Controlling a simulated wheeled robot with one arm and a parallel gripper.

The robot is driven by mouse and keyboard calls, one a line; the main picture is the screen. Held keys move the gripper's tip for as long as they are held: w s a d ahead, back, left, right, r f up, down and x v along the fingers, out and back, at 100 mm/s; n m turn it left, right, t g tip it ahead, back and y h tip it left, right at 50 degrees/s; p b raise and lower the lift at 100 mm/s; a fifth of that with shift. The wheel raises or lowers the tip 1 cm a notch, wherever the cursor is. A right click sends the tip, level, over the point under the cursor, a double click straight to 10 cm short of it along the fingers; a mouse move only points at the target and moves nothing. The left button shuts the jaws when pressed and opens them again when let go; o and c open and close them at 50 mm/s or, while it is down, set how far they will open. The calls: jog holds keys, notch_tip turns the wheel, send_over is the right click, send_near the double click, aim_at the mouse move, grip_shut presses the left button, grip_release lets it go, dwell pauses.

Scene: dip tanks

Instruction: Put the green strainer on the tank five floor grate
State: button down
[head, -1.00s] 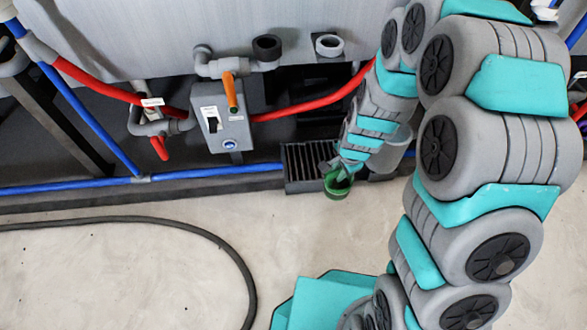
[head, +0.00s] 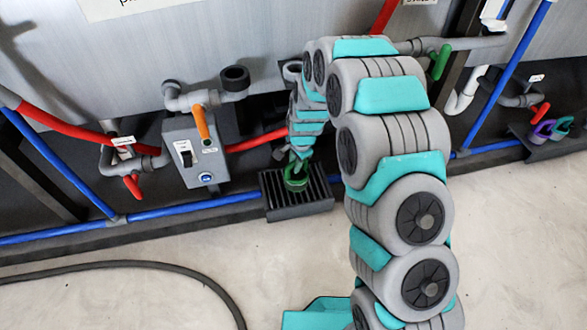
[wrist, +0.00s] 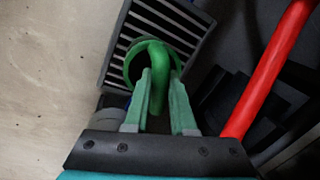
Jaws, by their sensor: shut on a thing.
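The green strainer (head: 296,180) is a round cup with an arched handle. It also shows in the wrist view (wrist: 134,68). My gripper (wrist: 157,82) is shut on its handle, with a finger on each side. The grey slotted floor grate (head: 318,204) lies on the floor below the tank. It also shows in the wrist view (wrist: 203,25). The strainer is over the grate's slots. I cannot tell whether its underside touches them. The tank number is not readable here.
A grey switch box (head: 197,152) with an orange-handled valve stands left of the grate. Red pipes (head: 62,123) and blue pipes (head: 62,160) run along the tank. A black hose (head: 130,264) lies on the floor at left. Purple and green strainer-like items (head: 553,130) sit at far right.

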jog(key=shift+w+a+f+b, duration=0.1)
jog(key=shift+w+f, duration=0.1)
jog(key=shift+f, duration=0.4)
jog(key=shift+w+a+f+b, duration=0.1)
jog(key=shift+w+f, duration=0.1)
jog(key=shift+f, duration=0.4)
jog(key=shift+w+f+b, duration=0.1)
jog(key=shift+w+f, duration=0.1)
jog(key=shift+f, duration=0.4)
jog(key=shift+f, duration=0.2)
jog(key=c, duration=0.7)
grip_release()
jog(key=shift+c, duration=0.2)
jog(key=r, duration=0.3)
jog(key=s+d+r, duration=0.1)
jog(key=r, duration=0.3)
jog(key=r+p, duration=0.1)
jog(key=r, duration=0.3)
jog(key=shift+s+d, duration=0.15)
jog(key=shift+s, duration=0.1)
jog(key=shift+s+d+r, duration=0.1)
jog(key=shift+s+r, duration=0.15)
jog(key=shift+r, duration=0.4)
